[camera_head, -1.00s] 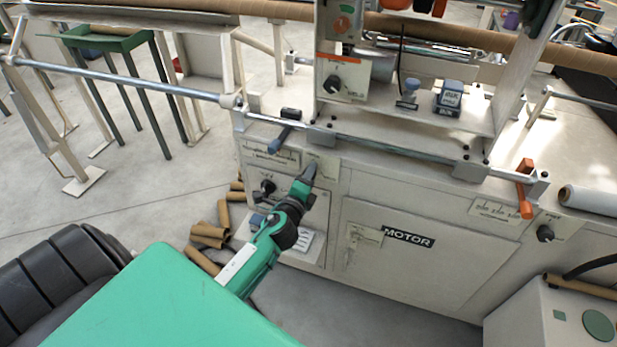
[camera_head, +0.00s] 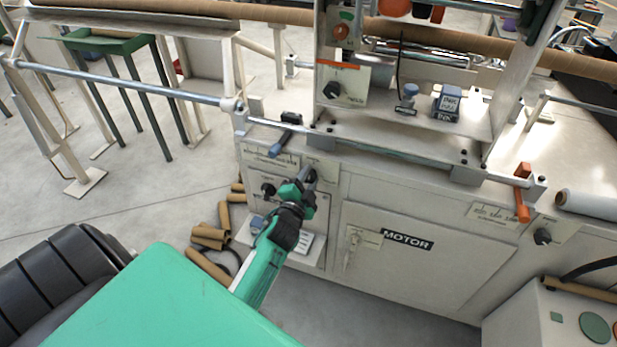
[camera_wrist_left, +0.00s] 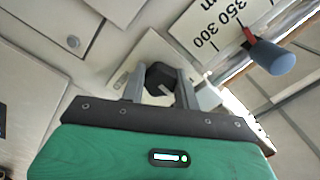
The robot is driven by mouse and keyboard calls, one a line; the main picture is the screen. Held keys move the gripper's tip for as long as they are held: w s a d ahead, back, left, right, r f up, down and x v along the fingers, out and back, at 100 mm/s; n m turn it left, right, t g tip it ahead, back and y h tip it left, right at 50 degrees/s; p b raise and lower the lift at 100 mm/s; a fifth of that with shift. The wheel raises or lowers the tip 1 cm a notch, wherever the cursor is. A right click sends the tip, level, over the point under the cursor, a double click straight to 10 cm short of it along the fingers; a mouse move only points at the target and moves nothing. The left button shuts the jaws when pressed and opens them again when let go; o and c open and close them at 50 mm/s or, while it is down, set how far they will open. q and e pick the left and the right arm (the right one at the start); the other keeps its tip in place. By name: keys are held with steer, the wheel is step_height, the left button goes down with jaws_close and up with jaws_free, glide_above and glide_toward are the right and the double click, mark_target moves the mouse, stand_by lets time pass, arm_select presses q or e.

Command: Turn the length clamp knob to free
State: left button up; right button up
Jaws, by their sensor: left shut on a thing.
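A black knob (camera_wrist_left: 160,77) sits on a pale plate on the machine's front panel. It shows between the fingers of my left gripper (camera_wrist_left: 160,90) in the left wrist view. The fingers are shut on the knob's sides, and a light line shows on its face. In the head view my left gripper (camera_head: 307,178) is at the upper left of the machine front, with its jaws at the panel. There the gripper hides most of the knob. I cannot read a mark for the knob's setting. My right gripper is not in view.
A blue-handled lever (camera_head: 281,143) is just above my left gripper, and a length scale (camera_wrist_left: 222,22) is close by. Another black knob (camera_head: 268,188) is to the left. The MOTOR door (camera_head: 425,255) is to the right. Cardboard tubes (camera_head: 208,240) lie on the floor.

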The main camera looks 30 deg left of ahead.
arm_select(q)
steer(key=shift+n, duration=0.3)
steer(key=shift+f, duration=0.1)
steer(key=shift+n, duration=0.3)
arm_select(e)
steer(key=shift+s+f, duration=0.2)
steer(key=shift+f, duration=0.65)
arm_select(q)
steer(key=o, duration=1)
steer(key=v, duration=1.4)
steer(key=shift+a, duration=0.1)
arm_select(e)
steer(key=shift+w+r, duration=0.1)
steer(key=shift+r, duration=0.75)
